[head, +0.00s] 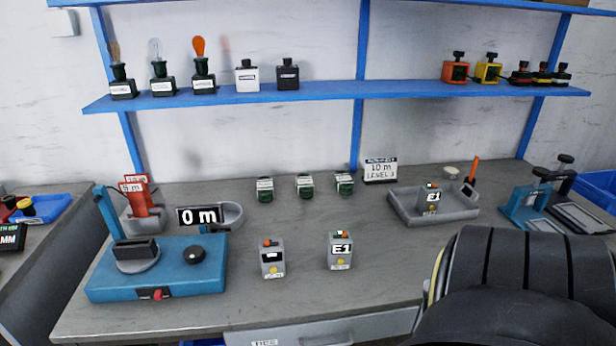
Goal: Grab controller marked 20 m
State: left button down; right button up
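Two red handheld units with white labels stand in a grey holder (128,222) at the left of the table. The front red unit (148,222) has a label ending in "m". The label of the rear red unit (138,180) is partly covered, and I cannot read its number surely. No label clearly reads "20 m". Neither of my grippers is in view.
A blue machine (110,285) stands at front left. Two grey boxes (272,260) (340,252) stand mid-table, with three dark green parts (304,187) behind. A grey tray (405,210) is at right. A black padded chair (530,285) blocks the front right. The front middle is clear.

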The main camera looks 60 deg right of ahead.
aim_at(339, 248)
jog(key=z, duration=0.45)
jog(key=i, duration=0.85)
jog(key=z, duration=1.1)
jog(key=i, duration=0.2)
jog(key=z, duration=0.15)
